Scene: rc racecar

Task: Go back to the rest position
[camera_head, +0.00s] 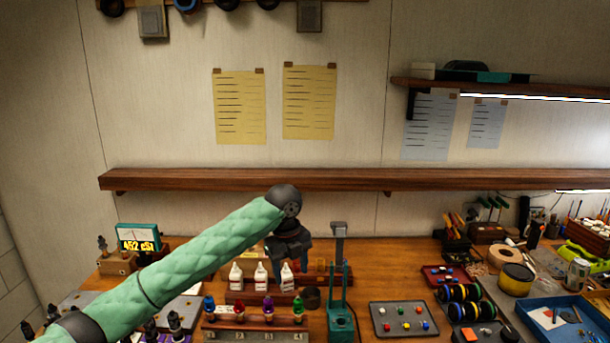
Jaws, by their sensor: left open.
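My left arm, in a green padded sleeve, reaches in from the lower left of the head view. Its dark wrist bends downward, and my left gripper (291,262) hangs open over the back of the wooden workbench (385,272). It appears empty. Its fingers are small and dark here, and they overlap the row of white bottles (261,276) in the picture. I cannot tell how far above the bench the fingers are. My right gripper is not in view.
A green holder with upright prongs (341,322) stands right of the gripper. A rack of colored bottles (256,325) is in front. A grey tray of small colored parts (403,319) lies to the right. A long wooden shelf (440,180) runs along the wall behind.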

